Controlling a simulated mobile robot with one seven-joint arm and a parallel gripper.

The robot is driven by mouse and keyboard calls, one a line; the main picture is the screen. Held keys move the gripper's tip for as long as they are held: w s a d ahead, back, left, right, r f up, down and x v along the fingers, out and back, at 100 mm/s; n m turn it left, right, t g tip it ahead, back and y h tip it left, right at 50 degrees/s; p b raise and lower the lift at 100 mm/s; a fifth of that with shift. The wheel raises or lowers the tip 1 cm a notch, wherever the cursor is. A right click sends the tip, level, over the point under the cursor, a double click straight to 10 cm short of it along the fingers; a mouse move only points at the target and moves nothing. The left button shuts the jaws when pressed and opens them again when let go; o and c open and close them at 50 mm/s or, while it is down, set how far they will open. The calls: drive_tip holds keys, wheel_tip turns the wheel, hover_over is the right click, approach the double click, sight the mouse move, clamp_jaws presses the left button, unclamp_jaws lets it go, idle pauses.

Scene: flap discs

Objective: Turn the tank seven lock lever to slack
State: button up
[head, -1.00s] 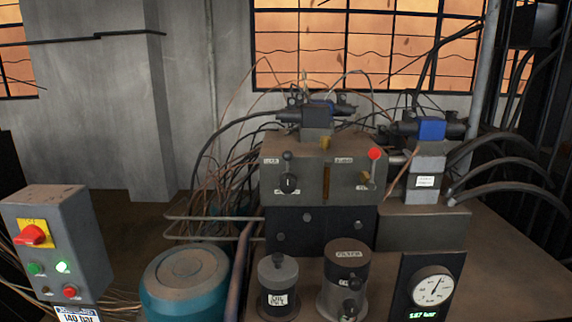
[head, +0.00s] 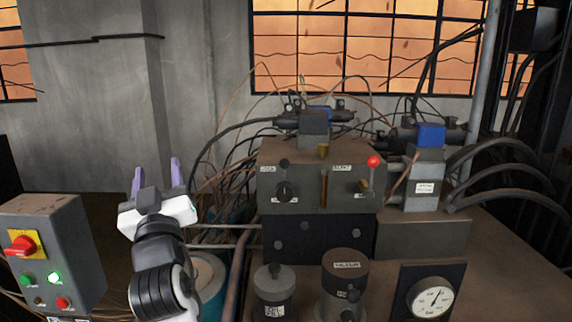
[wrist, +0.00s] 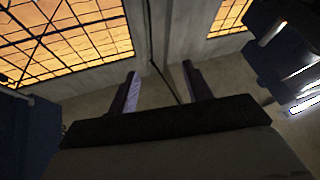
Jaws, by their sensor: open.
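A grey manifold block (head: 304,181) stands in the head view. On its left front face is a lever with a black knob (head: 284,163) above a dark round hub (head: 284,192), with a small label beside it that may read LOCK. A second lever with a red knob (head: 373,161) stands upright on the right side. No tank seven marking is legible. My gripper (head: 157,176) is left of the block, apart from it, with fingers pointing up, open and empty. In the wrist view the open fingers (wrist: 160,82) point at the wall and windows, and no lever shows.
A control box (head: 55,225) with a red switch stands at the left. A grey cylinder (head: 274,286), a filter canister (head: 346,280) and a gauge (head: 435,297) stand below the block. Loose cables (head: 215,178) and a pipe (head: 240,262) lie between my gripper and the block.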

drive_tip(key=w+d+f+m+g+h, duration=0.1)
drive_tip(key=w+d+f+m+h, duration=0.1)
drive_tip(key=w+d+h, duration=0.3)
drive_tip(key=w+d+f+m+g+h, duration=0.1)
drive_tip(key=w+d+f+m+h, duration=0.15)
drive_tip(key=d, duration=0.55)
drive_tip(key=m+g+h, duration=0.2)
drive_tip(key=g+h, duration=0.1)
drive_tip(key=h, duration=0.1)
approach(283, 166)
drive_tip(key=shift+y, duration=0.25)
drive_tip(key=p+x, duration=0.3)
drive_tip(key=x, duration=0.6)
drive_tip(key=shift+w+d+r+p, duration=0.1)
drive_tip(key=shift+d+p, duration=0.15)
drive_tip(key=shift+p, duration=0.15)
clamp_jaws()
